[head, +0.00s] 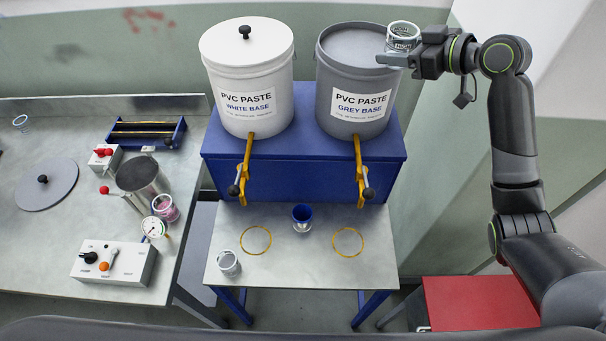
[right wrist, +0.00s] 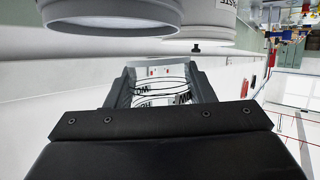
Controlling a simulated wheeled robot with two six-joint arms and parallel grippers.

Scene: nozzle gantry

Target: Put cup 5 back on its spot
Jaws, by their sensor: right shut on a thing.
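My right gripper (head: 399,50) is shut on a clear cup (head: 404,32) with dark lettering, held high beside the top of the grey bucket, at its right. The right wrist view shows the cup (right wrist: 160,90) between both fingers (right wrist: 161,88); I cannot read a number on it. Other cups stand below: a clear one (head: 228,264) at the front left of the small table, a blue one (head: 302,214) at its middle, one with pink contents (head: 166,208) on the left bench. Which spot belongs to cup 5 cannot be told. My left gripper is not in view.
The white bucket (head: 247,60) and grey bucket (head: 341,75) stand on a blue stand (head: 300,170) with yellow taps. Two yellow rings (head: 255,253) (head: 347,254) mark the small table below. The left bench (head: 60,230) carries a control box, pot and gauge. A red surface (head: 470,300) is at lower right.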

